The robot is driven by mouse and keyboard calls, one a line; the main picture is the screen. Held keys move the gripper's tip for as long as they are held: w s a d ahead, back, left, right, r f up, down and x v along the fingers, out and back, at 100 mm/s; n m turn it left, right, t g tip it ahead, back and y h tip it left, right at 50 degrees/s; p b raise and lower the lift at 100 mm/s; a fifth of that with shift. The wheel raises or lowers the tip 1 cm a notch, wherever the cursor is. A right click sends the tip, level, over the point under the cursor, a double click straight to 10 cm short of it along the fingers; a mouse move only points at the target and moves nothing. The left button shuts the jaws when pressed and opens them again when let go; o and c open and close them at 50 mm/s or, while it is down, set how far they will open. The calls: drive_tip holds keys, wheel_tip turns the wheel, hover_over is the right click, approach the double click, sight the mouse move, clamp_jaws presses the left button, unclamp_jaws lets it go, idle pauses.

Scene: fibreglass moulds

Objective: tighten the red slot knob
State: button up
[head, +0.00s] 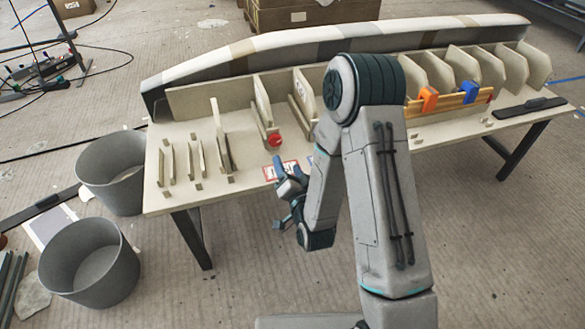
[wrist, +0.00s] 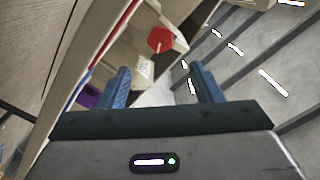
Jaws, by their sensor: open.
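The red slot knob (head: 275,139) sits at the front foot of a slotted upright on the table, left of my arm in the head view. In the wrist view the red knob (wrist: 160,40) shows as a small angular red shape, ahead of and above the gap between my fingers. My gripper (head: 282,171) is near the table's front edge, in front of the knob and apart from it. In the wrist view my gripper (wrist: 160,84) has its two blue fingers spread wide with nothing between them.
The table (head: 180,200) carries several thin upright panels and a long curved mould (head: 330,42) along its back. An orange clamp (head: 428,99) and a blue clamp (head: 469,93) sit at the right. Two grey bins (head: 88,262) stand on the floor at the left.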

drive_tip(key=shift+p+v, duration=1.65)
drive_tip(key=shift+v, duration=0.15)
drive_tip(key=shift+w, duration=0.1)
